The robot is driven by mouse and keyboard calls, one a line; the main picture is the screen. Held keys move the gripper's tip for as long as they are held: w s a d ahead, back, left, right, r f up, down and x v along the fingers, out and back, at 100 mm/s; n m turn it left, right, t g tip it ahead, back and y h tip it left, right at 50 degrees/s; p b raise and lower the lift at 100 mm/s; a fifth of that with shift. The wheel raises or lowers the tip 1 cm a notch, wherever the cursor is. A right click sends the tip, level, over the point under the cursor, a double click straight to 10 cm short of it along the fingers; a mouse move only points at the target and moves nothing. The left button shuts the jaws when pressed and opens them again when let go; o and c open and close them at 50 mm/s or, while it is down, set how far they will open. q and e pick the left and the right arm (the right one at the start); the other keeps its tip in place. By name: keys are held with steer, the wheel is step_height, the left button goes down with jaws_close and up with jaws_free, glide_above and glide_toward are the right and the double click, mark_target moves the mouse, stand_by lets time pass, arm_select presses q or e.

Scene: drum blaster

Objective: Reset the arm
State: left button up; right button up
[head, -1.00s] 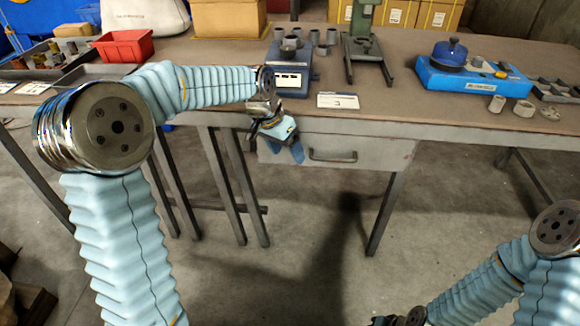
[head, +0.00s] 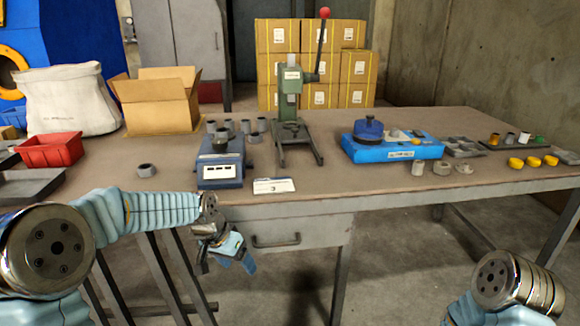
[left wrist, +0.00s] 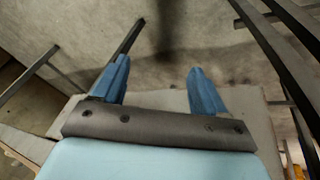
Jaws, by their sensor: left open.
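My left gripper (head: 228,262) hangs in front of the table's front edge, beside the drawer, with its fingers pointing down. In the left wrist view its two blue fingers (left wrist: 158,80) stand wide apart with nothing between them, and bare floor lies beyond. My left arm (head: 150,210) comes in from the left in the head view. My right arm (head: 510,285) shows only in part at the bottom right. Its gripper is out of the picture.
The table (head: 360,195) has a drawer (head: 290,236) under its front edge. On it are a blue scale-like device (head: 220,172), a number card (head: 273,186), a green press (head: 290,105), a blue unit (head: 392,150), a red bin (head: 50,150) and an open carton (head: 160,105). Floor in front is clear.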

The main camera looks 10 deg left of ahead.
arm_select(q)
steer(key=s+d+f+n+g, duration=0.1)
steer(key=s+d+f, duration=0.1)
steer(key=s+f, duration=0.45)
steer(key=s+d+f+n+h, duration=0.1)
steer(key=s+d+f, duration=0.25)
steer(key=f, duration=0.65)
steer(key=s+d+f+n+g, duration=0.1)
steer(key=s+d+f+n, duration=0.1)
steer(key=s+f, duration=0.5)
steer(key=s+d+f+n, duration=0.1)
steer(key=s+f, duration=0.4)
steer(key=s, duration=0.2)
steer(key=shift+s+d+f, duration=0.2)
steer(key=shift+d+f, duration=0.05)
steer(key=shift+f, duration=0.1)
